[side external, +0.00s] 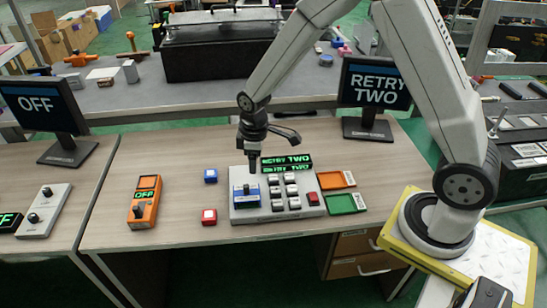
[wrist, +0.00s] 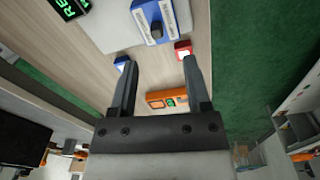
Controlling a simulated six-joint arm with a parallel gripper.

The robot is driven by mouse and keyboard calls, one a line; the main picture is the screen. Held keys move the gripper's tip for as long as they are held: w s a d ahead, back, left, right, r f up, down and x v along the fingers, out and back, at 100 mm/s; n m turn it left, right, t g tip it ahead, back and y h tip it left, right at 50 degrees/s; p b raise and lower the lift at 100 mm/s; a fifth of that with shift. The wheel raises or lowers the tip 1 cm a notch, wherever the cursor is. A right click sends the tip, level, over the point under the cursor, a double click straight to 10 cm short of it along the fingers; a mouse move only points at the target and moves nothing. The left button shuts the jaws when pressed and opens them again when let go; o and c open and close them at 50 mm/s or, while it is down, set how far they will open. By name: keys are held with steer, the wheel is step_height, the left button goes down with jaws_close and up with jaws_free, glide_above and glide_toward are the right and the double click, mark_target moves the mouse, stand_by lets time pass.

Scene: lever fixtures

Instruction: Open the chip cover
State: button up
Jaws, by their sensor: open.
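A grey panel (side external: 280,212) stands on the wooden desk. At its left end is a blue and white module (side external: 246,201) with a black knob (side external: 246,188). This module also shows at the top of the wrist view (wrist: 172,17). No part is plainly labelled as the chip cover; I cannot tell whether the module is it. My gripper (side external: 272,152) is above the panel's back left part, apart from the module in the wrist view. Its two fingers (wrist: 160,62) are spread with nothing between them.
A blue cube (side external: 210,176) and a red cube (side external: 209,217) lie left of the panel. An orange device (side external: 144,206) lies farther left. A "RETRY TWO" display (side external: 287,163) stands at the panel's back.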

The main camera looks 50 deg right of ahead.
mark_target(246, 185)
steer(key=shift+w+a+f+n+g, duration=0.2)
steer(key=shift+w+f+n, duration=0.3)
steer(key=shift+w+f, duration=0.35)
steer(key=shift+w+a+f+n+g, duration=0.15)
steer(key=shift+w+f+n, duration=0.35)
steer(key=shift+w+f, duration=0.35)
steer(key=shift+s+f, duration=0.2)
steer(key=shift+f, duration=3.8)
jaws_close()
